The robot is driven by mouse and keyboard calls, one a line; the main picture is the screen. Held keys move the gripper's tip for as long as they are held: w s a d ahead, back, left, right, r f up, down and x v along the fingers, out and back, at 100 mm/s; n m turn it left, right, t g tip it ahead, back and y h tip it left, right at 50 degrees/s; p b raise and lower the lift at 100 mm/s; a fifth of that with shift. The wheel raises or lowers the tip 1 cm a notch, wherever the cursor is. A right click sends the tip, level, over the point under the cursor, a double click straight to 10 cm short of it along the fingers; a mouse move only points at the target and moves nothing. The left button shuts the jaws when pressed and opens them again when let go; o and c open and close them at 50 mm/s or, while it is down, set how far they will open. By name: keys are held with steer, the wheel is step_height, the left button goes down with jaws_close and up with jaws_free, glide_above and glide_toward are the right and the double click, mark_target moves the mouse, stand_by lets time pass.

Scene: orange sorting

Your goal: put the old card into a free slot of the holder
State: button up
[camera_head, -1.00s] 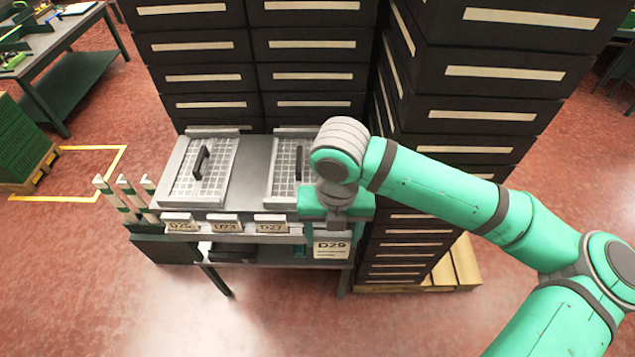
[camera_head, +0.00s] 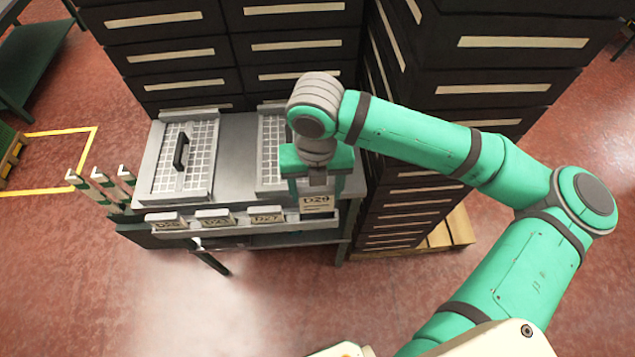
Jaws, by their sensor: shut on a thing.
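My gripper (camera_head: 317,188) is shut on the cream card marked D29 (camera_head: 318,205), at the right end of the table's front edge. The card is upright, its face toward me. Its lower edge is at the grey front rail; I cannot tell if it sits in a slot or stands before the rail. To its left, the rail, which looks like a holder (camera_head: 190,232), carries a row of tilted cards: D25 (camera_head: 166,221), D23 (camera_head: 213,218) and D27 (camera_head: 267,215), the small marks hard to read. My gripper's palm hides part of the tabletop behind.
Grey table with a left gridded tray (camera_head: 187,160) with a black handle and a second one (camera_head: 270,150), partly hidden by my arm. Several green-and-white posts (camera_head: 104,182) stand in a dark box (camera_head: 150,238) at left. Dark drawer stacks (camera_head: 480,85) crowd behind and right. Floor in front is clear.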

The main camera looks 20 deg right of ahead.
mark_target(317, 206)
steer(key=shift+d+f, duration=0.1)
steer(key=shift+f, duration=3.75)
steer(key=o, duration=1.1)
steer(key=shift+o, duration=0.2)
step_height(317, 206, up, 11)
steer(key=shift+f, duration=0.15)
